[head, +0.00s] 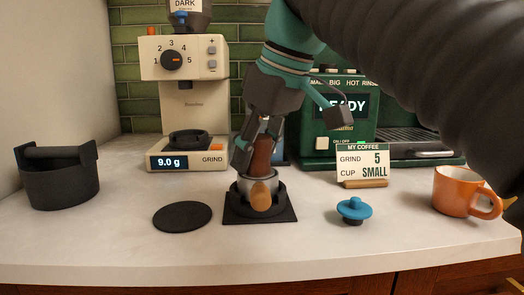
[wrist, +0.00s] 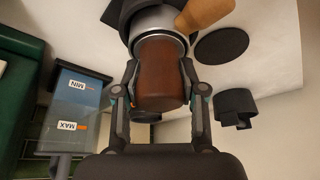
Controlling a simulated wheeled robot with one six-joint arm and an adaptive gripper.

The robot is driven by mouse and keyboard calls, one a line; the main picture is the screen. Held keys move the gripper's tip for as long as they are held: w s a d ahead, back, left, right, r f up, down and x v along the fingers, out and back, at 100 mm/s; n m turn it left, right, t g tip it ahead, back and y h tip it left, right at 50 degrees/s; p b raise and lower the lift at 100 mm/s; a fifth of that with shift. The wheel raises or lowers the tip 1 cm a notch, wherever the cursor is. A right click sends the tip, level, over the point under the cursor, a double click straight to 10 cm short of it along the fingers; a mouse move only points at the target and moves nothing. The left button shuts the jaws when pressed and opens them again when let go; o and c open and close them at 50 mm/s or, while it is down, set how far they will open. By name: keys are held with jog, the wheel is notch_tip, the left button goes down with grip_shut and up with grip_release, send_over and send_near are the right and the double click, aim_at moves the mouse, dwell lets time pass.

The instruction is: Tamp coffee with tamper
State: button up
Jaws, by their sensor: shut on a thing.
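The tamper (head: 263,155) has a brown handle and stands upright over the portafilter. In the wrist view the tamper handle (wrist: 160,80) sits between both fingers, and its lower end meets the portafilter's metal rim (wrist: 152,20). My gripper (head: 256,150) is shut on the tamper handle. The portafilter (head: 261,199), with a wooden handle facing the front, rests in a black square stand (head: 285,213). The tamper's base is inside or at the basket's mouth; how deep I cannot tell. The coffee in the basket is hidden.
A grinder (head: 187,100) reading 9.0 g stands behind left, a green coffee machine (head: 310,135) behind right. Around the stand are a black disc (head: 182,216), a blue-topped tool (head: 354,208), a card (head: 362,163), an orange mug (head: 458,190) and a black knock bin (head: 60,185).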

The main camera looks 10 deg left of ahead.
jog(key=shift+f, duration=0.1)
jog(key=shift+r+p, duration=1.9)
jog(key=shift+r, duration=1.65)
